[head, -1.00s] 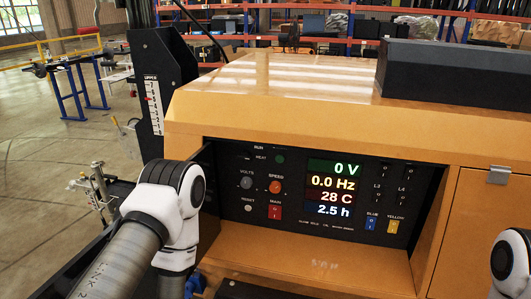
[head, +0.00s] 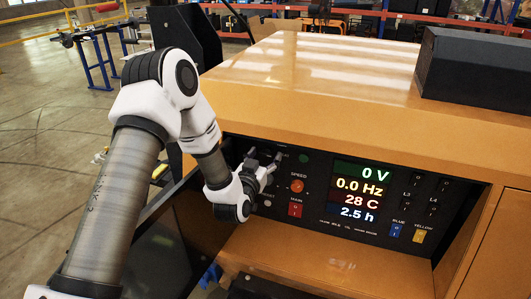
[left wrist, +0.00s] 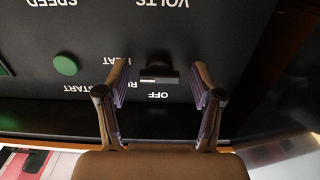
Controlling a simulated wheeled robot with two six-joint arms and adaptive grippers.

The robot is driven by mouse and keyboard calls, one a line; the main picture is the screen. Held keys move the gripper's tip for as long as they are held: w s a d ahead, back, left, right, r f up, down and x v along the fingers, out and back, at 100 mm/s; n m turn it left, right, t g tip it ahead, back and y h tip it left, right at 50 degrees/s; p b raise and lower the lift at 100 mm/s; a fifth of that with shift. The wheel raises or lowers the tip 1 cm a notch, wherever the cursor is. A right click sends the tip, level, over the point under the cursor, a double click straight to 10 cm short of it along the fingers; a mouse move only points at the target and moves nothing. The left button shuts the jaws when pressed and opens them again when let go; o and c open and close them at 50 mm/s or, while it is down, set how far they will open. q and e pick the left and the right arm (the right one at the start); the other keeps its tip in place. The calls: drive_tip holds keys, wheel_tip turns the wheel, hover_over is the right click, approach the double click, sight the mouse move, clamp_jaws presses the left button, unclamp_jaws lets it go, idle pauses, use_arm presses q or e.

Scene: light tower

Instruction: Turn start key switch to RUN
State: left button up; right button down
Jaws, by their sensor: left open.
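The start key switch (left wrist: 158,75) is a small dark knob with a grey front edge on the black control panel (left wrist: 235,35), upside down in the left wrist view. Labels OFF, HEAT and START stand around it; RUN is partly covered by a finger. My left gripper (left wrist: 161,68) is open, with one finger on each side of the switch and a gap on both sides. I cannot tell which label the switch points at. In the head view my left gripper (head: 264,162) is at the panel's upper left and hides the switch. My right gripper is not in view.
A green button (head: 303,158), an orange SPEED knob (head: 296,187) and a red MAIN switch (head: 295,210) are close to the gripper. The lit display (head: 357,190) is to their right. The panel is recessed in a yellow housing (head: 300,75), with a ledge below.

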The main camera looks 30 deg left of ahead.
use_arm(q)
drive_tip(key=shift+s+r, duration=0.1)
drive_tip(key=shift+r, duration=0.05)
drive_tip(key=c, duration=1.2)
drive_tip(key=shift+o, duration=0.2)
drive_tip(key=shift+n+b, duration=4.35)
drive_tip(key=shift+n, duration=0.05)
